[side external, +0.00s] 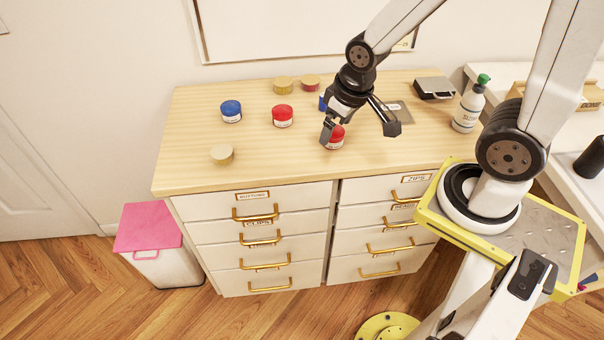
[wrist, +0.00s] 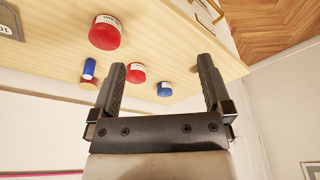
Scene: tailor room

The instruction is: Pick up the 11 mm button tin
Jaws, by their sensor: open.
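Several small round tins stand on the wooden cabinet top; their labels are too small to read, so I cannot tell which is the 11 mm tin. In the side view a red tin (side external: 336,142) is partly hidden behind a finger of my gripper (side external: 361,131). My gripper is open and empty above the top. In the wrist view a red tin (wrist: 106,34) lies outside the left finger.
A yellow-lidded tin (side external: 283,86) and a red-lidded tin (side external: 310,84) stand at the back by the wall. A grey plate (side external: 397,111), a black box (side external: 433,88) and a green-capped bottle (side external: 467,108) are at the right. The front left of the wooden top (side external: 180,165) is clear.

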